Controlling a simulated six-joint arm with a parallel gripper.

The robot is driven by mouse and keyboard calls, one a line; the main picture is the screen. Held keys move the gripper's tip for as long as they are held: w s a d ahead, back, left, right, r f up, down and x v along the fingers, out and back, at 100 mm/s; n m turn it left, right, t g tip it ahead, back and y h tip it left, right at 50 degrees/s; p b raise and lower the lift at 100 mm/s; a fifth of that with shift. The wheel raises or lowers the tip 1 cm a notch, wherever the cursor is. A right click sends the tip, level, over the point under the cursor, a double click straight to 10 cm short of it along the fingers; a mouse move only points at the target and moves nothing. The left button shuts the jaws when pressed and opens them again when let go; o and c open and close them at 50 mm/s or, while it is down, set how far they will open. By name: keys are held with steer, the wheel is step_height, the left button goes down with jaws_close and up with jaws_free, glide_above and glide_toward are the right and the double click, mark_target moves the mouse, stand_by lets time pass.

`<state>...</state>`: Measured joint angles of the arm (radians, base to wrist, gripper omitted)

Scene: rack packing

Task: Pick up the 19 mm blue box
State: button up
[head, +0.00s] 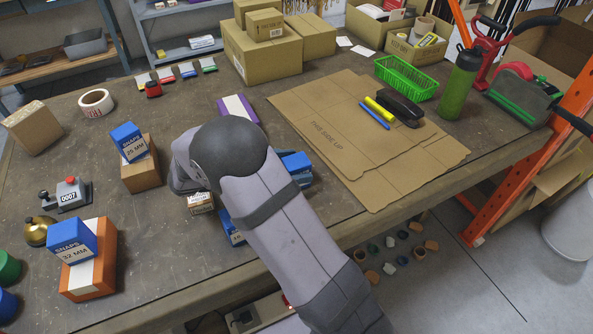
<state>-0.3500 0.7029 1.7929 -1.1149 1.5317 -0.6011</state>
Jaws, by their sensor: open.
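Several blue boxes are in the head view. One labelled 26 MM (128,142) sits on a brown block at the left, and one labelled 32 MM (74,240) sits on an orange and white block at the front left. Another blue box (297,163) shows just right of my arm, and a blue box with white print (230,228) shows just left of it. My arm partly covers both, and I cannot read a size on either. No 19 mm label is readable. My gripper is hidden behind my arm.
A small printed carton (201,203) stands left of my arm, and a purple and white box (240,108) lies behind it. A numbered stamp (67,194) and a brass object (38,231) are at the left. Flat cardboard (340,125) covers the right side of the table.

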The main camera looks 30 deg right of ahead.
mark_target(310, 164)
steer(key=shift+d, duration=0.1)
steer(key=shift+p+x, duration=0.3)
steer(key=shift+x, duration=2.25)
steer(key=shift+s, duration=0.15)
steer(key=c, duration=1.2)
